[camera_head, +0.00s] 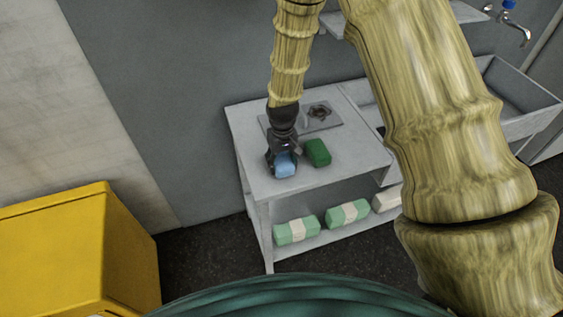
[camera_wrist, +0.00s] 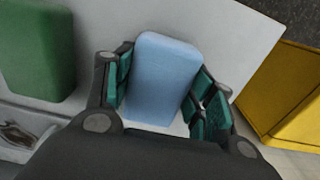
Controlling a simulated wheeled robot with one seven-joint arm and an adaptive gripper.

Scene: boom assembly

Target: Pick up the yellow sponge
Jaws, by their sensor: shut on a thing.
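No yellow sponge shows in either view. A light blue sponge (camera_head: 285,165) is at the front left of the grey counter (camera_head: 330,173). My gripper (camera_head: 280,160) reaches down onto it from above. In the wrist view, the blue sponge (camera_wrist: 160,80) lies between the two teal-padded fingers of my gripper (camera_wrist: 160,88), and they are shut on it. Whether the sponge touches the counter is hard to tell. A dark green sponge (camera_head: 317,152) lies just to the right on the counter; it also shows in the wrist view (camera_wrist: 38,50).
A small plate with a dark drain-like fitting (camera_head: 320,112) is behind the sponges. Green-and-white bundles (camera_head: 297,230) lie on the lower shelf. A sink basin (camera_head: 520,95) is at the right. A big yellow box (camera_head: 75,255) stands on the floor at left.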

